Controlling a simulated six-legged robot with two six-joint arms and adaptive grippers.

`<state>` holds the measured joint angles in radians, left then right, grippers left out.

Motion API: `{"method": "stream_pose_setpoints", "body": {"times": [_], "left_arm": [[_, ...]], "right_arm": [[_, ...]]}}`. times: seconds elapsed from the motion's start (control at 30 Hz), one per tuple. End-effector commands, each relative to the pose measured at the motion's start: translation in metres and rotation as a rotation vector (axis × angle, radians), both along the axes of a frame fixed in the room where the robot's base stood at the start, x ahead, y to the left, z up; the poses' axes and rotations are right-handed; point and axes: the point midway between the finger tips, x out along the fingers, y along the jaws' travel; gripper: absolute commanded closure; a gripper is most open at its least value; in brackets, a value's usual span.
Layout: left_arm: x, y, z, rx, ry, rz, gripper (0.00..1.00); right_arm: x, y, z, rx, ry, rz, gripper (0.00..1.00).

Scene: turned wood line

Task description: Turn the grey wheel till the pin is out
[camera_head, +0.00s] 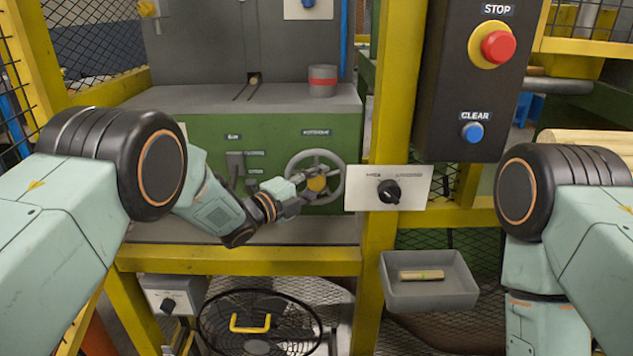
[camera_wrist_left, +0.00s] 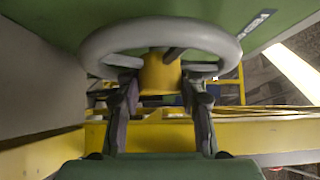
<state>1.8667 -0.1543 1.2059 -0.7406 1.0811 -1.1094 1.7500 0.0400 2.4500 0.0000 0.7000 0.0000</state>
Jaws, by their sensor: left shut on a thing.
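The grey wheel (camera_head: 316,154) with a yellow hub (camera_head: 317,184) is on the green front of the machine, left of the yellow post. My left gripper (camera_head: 299,191) reaches it from the left and is shut on it. In the left wrist view the wheel's rim (camera_wrist_left: 160,36) arches above the fingers, and the yellow hub (camera_wrist_left: 160,72) sits between the gripper's fingertips (camera_wrist_left: 162,82). A small pale round piece (camera_head: 254,80) shows in the slot above the machine's grey top; I cannot tell if it is the pin. My right gripper is out of view.
A dark box with a red stop button (camera_head: 498,46) and a blue clear button (camera_head: 473,132) hangs at the right. A plate with a black knob (camera_head: 389,191) is on the yellow post. A grey tray (camera_head: 430,300) holds a wooden piece. A red-grey can (camera_head: 322,80) stands on the machine.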

Motion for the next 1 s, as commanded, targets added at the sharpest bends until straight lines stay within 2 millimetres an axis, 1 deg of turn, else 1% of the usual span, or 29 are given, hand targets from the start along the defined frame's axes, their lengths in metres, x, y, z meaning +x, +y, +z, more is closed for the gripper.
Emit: {"method": "stream_pose_setpoints", "body": {"times": [0.27, 0.47, 1.0], "left_arm": [[0.001, 0.001, 0.002, 0.003, -0.003, 0.004, 1.00], [0.001, 0.001, 0.003, 0.059, -0.002, 0.004, 1.00], [0.002, 0.001, 0.005, 0.436, -0.005, 0.005, 1.00]], "right_arm": [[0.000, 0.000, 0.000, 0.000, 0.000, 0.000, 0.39], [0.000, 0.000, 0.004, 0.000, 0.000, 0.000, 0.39], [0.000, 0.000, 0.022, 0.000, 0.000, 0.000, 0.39]]}}
